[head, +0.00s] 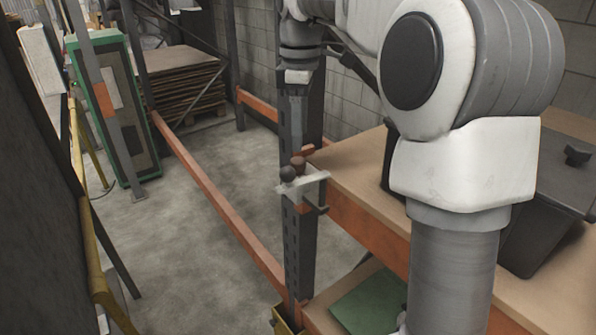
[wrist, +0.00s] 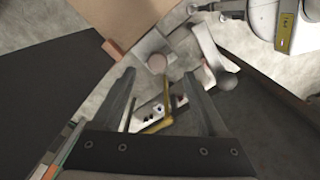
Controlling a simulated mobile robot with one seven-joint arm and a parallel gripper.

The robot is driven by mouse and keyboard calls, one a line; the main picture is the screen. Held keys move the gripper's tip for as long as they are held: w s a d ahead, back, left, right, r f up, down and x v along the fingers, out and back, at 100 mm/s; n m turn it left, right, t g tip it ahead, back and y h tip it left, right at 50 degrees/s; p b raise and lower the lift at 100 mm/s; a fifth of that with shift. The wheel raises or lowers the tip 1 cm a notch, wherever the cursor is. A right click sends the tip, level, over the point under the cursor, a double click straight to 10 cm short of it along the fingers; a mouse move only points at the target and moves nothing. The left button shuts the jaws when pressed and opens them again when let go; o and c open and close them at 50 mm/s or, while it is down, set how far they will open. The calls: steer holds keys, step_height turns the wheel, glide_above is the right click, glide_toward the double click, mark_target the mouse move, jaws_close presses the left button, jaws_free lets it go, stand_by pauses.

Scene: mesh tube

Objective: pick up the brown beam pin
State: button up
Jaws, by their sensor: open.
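The brown beam pin (head: 298,162) shows a round brown head at a pale bracket on the dark rack upright, by the shelf's corner. In the wrist view its brownish, round head (wrist: 157,63) is close to the line between my fingertips, seen end on. A dark grey ball-headed pin (head: 288,173) sits right beside it; in the wrist view a grey ball (wrist: 227,82) lies to the right, outside the fingers. My gripper (wrist: 158,72) is open and empty, with its fingers apart on either side of the brown head. The remaining gap to the pin cannot be judged.
An orange beam (head: 355,222) carries a brown shelf board (head: 350,165), with a black box (head: 545,215) at right. A green sheet (head: 370,303) lies on the lower shelf. A long orange beam (head: 215,205) crosses at left. Grey floor left of the upright is open.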

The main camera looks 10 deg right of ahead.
mark_target(298, 160)
steer(key=f, duration=0.6)
steer(key=shift+w+a+f, duration=0.15)
steer(key=shift+w+f, duration=0.05)
jaws_close()
